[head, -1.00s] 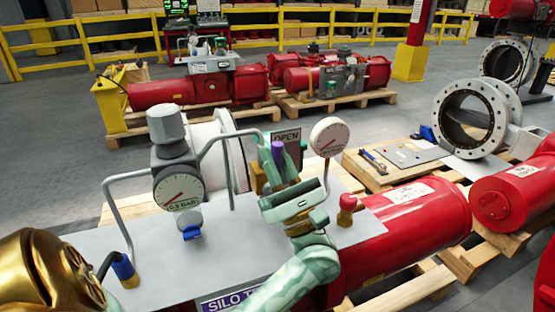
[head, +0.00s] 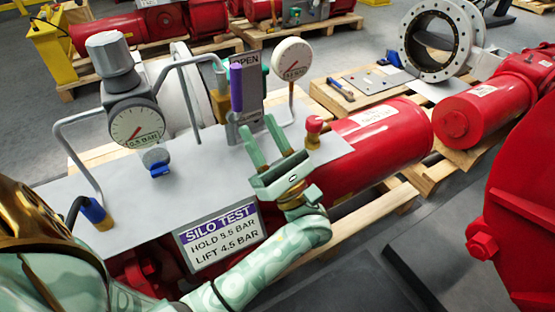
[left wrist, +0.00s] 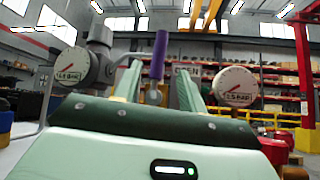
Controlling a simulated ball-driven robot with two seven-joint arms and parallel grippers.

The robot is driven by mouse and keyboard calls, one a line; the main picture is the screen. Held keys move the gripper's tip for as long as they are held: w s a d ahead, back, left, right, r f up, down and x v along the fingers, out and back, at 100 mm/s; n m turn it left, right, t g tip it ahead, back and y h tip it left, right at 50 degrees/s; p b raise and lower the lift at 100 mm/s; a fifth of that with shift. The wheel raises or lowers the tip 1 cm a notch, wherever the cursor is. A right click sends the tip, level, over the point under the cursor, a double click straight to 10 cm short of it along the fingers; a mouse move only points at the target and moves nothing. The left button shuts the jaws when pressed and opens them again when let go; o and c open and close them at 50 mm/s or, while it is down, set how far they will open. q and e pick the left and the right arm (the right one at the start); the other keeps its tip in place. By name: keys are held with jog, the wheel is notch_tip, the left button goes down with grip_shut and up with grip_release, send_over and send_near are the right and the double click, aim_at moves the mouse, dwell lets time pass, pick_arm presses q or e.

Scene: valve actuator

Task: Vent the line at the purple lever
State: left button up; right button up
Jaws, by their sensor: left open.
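The purple lever (head: 236,88) stands upright in front of the grey OPEN plate (head: 246,75); it also shows upright in the left wrist view (left wrist: 158,55). My left gripper (head: 259,127) is open and empty, nearer to me and lower right of the lever in the head view, apart from it. In the left wrist view the lever appears between the two pale green fingers (left wrist: 158,80), beyond the palm. A large round gauge (head: 137,125) is left of the lever and a smaller one (head: 292,59) right of it; their digits are too small to read surely. My right gripper is out of view.
The sign (head: 222,237) reads SILO TEST, HOLD 5.5 BAR, LIFT 4.5 BAR. Bent grey pipes (head: 70,150) rise left of the lever. A red knob (head: 313,127) is close to the right of my left gripper. A red cylinder (head: 380,140) lies behind it.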

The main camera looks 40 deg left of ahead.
pick_arm(q)
jog(key=v, duration=0.6)
jog(key=shift+d+f+b, duration=0.15)
jog(key=shift+d+b, duration=0.05)
jog(key=shift+b, duration=0.1)
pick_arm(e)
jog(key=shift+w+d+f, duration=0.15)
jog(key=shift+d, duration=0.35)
